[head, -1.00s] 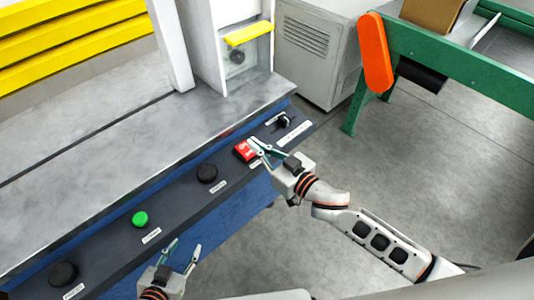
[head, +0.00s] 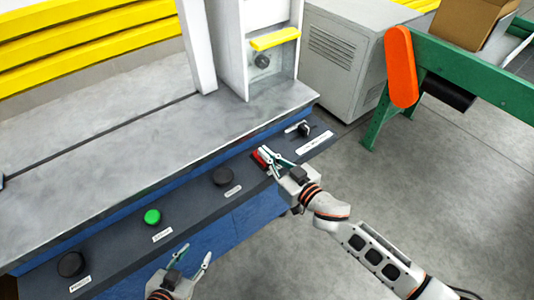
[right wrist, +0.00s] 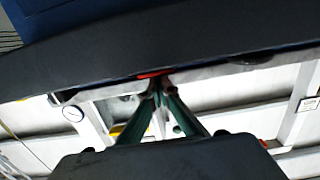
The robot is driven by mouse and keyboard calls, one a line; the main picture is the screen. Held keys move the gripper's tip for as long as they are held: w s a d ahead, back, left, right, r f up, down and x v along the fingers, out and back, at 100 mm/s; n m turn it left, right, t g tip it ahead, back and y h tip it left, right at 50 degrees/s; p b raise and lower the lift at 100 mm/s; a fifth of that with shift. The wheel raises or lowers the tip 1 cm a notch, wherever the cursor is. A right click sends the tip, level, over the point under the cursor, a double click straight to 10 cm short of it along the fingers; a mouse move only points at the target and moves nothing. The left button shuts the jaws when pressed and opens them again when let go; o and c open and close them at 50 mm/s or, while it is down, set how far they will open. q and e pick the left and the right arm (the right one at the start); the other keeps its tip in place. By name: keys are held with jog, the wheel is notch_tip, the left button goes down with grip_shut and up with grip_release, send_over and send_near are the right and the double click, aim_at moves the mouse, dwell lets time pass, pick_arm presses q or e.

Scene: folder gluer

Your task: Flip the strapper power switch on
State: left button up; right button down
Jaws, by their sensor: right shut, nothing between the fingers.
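A red switch (head: 258,159) sits on the dark control panel along the machine's front edge, partly hidden by my right gripper. My right gripper (head: 265,151) is shut and empty, its fingertips over the red switch; I cannot tell whether they touch it. In the right wrist view the fingertips (right wrist: 157,84) meet just below a thin strip of red (right wrist: 150,74). How the switch is set cannot be made out. My left gripper (head: 195,254) is open and empty, in front of the panel at the bottom.
The panel also carries a black selector (head: 304,129), a green button (head: 152,217) and black knobs (head: 223,176). A grey cabinet (head: 338,60) stands behind. A green conveyor frame (head: 470,78) with an orange guard (head: 401,66) is at right. Open floor lies right of the panel.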

jog(key=shift+w+a, duration=0.1)
jog(key=shift+w+r+p, duration=0.1)
jog(key=shift+p, duration=0.55)
jog(key=shift+a, duration=0.1)
jog(key=shift+f, duration=0.2)
jog(key=v, duration=1.2)
jog(key=shift+r, duration=0.1)
